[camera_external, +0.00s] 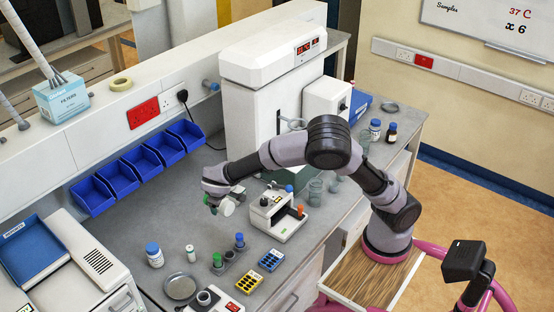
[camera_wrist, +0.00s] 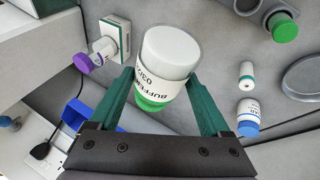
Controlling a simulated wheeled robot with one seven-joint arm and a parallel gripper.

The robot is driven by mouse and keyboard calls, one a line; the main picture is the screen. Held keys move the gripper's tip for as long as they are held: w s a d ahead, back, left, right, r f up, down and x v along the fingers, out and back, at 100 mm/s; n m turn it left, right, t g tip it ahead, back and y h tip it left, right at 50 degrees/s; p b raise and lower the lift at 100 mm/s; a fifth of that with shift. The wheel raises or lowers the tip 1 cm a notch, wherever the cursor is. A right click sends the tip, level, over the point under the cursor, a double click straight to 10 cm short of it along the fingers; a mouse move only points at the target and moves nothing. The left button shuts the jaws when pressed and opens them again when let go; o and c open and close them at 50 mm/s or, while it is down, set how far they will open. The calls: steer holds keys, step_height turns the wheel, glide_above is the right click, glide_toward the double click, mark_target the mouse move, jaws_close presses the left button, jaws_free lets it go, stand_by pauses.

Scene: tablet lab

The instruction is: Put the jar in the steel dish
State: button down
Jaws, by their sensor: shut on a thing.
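My gripper (camera_external: 219,201) is shut on a white jar (camera_wrist: 166,68) with a green lid and a BUFFER label. In the wrist view the jar sits between the green fingers (camera_wrist: 160,88), its lid towards the palm and its pale base away. In the outside view the jar (camera_external: 227,208) shows small and tilted, held above the bench, partly hidden by the gripper. The round grey steel dish (camera_external: 180,288) lies on the bench near the front left, apart from the jar. Its rim shows at the right edge of the wrist view (camera_wrist: 290,83). No contents are visible in it.
A blue-capped bottle (camera_external: 154,257) and a small vial (camera_external: 191,253) stand near the dish. Capped tubes (camera_external: 229,256), yellow and blue racks (camera_external: 250,276) and a white device (camera_external: 277,215) lie to the right. Blue bins (camera_external: 119,178) line the wall. Bench between bins and device is clear.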

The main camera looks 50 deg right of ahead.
step_height(320, 180, down, 16)
stand_by(0.6)
jaws_free()
steer(key=shift+f, duration=0.15)
steer(key=v, duration=1.2)
steer(key=s+d+r+m+g+y, duration=0.1)
steer(key=s+d+r+m+y, duration=0.25)
steer(key=d+r, duration=0.6)
steer(key=s+d+r+m+y, duration=0.2)
steer(key=s+d+r, duration=0.2)
steer(key=d+r, duration=0.55)
steer(key=s+d+r+m+t, duration=0.1)
steer(key=s+d+r, duration=0.3)
steer(key=s, duration=0.3)
steer(key=s+d+r+m+t, duration=0.1)
steer(key=s+d+r, duration=0.3)
steer(key=s, duration=0.4)
steer(key=shift+s+d+t, duration=0.25)
steer(key=shift+t, duration=0.45)
steer(key=shift+s+d+r, duration=0.1)
steer(key=shift+s, duration=0.3)
steer(key=shift+c, duration=0.7)
